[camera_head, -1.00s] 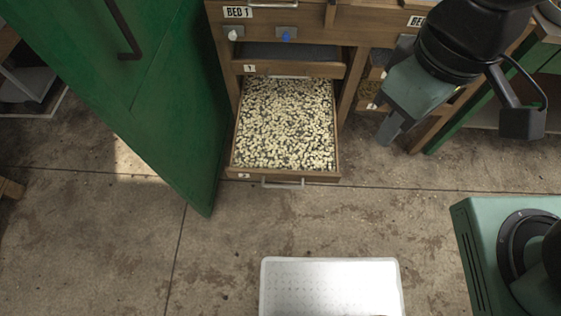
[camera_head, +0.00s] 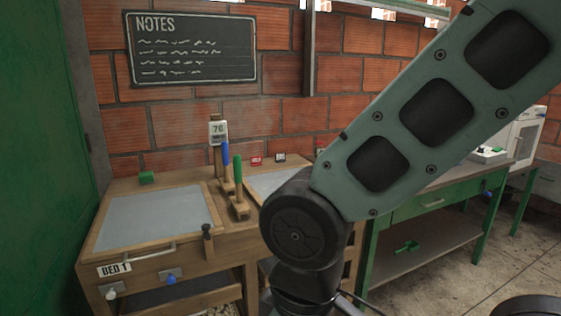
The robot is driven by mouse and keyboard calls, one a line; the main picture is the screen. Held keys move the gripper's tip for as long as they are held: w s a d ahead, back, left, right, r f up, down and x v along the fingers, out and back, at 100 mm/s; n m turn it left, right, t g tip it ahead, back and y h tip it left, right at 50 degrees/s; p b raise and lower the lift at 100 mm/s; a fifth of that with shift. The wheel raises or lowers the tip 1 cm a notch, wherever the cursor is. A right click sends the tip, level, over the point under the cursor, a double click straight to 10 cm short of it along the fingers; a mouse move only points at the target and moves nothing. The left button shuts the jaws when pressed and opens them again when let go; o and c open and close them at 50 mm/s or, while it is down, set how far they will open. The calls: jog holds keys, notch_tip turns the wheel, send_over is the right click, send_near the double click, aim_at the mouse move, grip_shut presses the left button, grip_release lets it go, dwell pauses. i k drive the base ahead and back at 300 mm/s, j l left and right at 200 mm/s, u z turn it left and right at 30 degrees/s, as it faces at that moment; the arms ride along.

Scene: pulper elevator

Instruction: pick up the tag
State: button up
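My arm crosses the right half of the view in front of the bench. My gripper is below the picture edge and not in view.
A green block (camera_head: 147,178) lies on the bench's back left. A green door (camera_head: 40,150) is at the left. A green table (camera_head: 425,207) stands right, partly behind my arm.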

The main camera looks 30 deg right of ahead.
aim_at(279, 157)
jog(key=i+l, duration=0.2)
jog(key=l, duration=0.15)
jog(key=i+l+u, duration=0.1)
jog(key=i+l, duration=0.15)
jog(key=l, duration=0.15)
jog(key=i+l, duration=0.2)
jog(key=l, duration=0.15)
jog(key=i+l, duration=0.2)
jog(key=l, duration=0.2)
jog(key=i+l+u, duration=0.1)
jog(key=l, duration=0.25)
jog(key=i+l, duration=0.5)
jog(key=l, duration=0.3)
jog(key=i+l+u, duration=0.1)
jog(key=l, duration=0.3)
jog(key=i, duration=0.1)
